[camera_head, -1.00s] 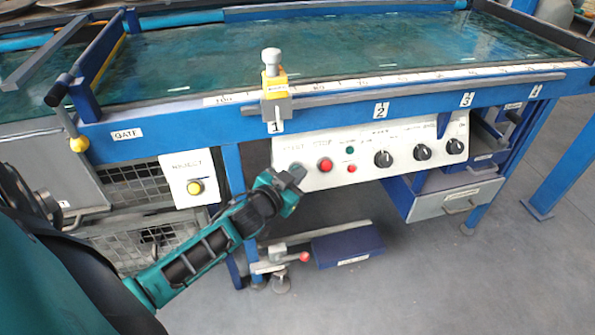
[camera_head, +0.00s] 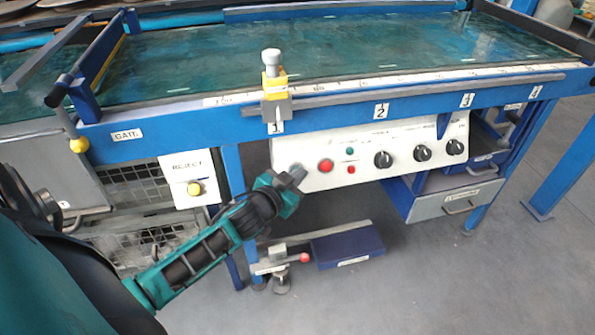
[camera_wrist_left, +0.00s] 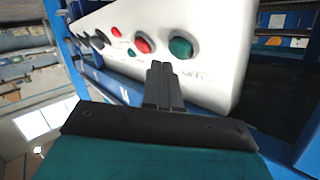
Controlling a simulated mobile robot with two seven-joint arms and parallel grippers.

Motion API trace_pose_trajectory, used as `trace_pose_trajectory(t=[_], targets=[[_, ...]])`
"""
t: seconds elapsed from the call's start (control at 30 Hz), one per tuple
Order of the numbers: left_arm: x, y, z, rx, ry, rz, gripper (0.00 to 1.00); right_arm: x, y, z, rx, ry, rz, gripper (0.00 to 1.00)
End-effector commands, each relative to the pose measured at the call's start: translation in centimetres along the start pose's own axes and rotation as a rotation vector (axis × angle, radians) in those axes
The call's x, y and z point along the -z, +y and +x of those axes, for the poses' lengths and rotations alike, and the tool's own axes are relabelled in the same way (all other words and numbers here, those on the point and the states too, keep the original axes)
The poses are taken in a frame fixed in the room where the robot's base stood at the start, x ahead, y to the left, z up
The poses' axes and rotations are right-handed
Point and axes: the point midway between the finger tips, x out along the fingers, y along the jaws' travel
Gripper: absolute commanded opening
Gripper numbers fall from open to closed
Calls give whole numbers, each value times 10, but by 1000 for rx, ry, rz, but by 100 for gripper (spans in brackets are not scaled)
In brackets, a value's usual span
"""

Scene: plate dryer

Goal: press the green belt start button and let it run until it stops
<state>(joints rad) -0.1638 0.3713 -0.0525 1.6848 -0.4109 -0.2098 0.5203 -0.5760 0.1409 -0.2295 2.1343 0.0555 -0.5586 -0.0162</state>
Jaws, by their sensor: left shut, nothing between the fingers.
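My left gripper (camera_head: 296,174) is shut and empty, in front of the left end of the white control panel (camera_head: 315,182). In the left wrist view its closed fingers (camera_wrist_left: 162,84) point at the panel, beside the green start button (camera_wrist_left: 180,48). In that view the button is just right of and above the fingertips. I cannot tell whether they touch the panel. In the head view the gripper hides the start button. The red button (camera_head: 326,166) is just right of the gripper; it also shows in the left wrist view (camera_wrist_left: 143,45). My right gripper is not in view.
The green belt (camera_head: 330,50) runs across the table top. A small green lamp (camera_head: 350,151), a small red one (camera_head: 351,169) and black knobs (camera_head: 383,159) are further right. A yellow reject button (camera_head: 195,188) is at the left. A blue step (camera_head: 347,247) is below.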

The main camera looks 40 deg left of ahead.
Motion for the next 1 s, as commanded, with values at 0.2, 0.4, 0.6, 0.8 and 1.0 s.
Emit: trace_pose_trajectory(t=[0.2, 0.4, 0.6, 0.8, 1.0], targets=[[0, 0, 0, 0, 0, 0, 0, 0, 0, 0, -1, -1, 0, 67], [0, 0, 0, 0, 0, 0, 0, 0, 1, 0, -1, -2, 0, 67], [0, 0, 0, 0, 0, 0, 0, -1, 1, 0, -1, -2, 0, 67], [-1, -1, 1, 0, 0, 0, 0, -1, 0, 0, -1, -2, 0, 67], [-4, -4, 6, 1, 0, 0, 0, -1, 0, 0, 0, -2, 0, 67]])
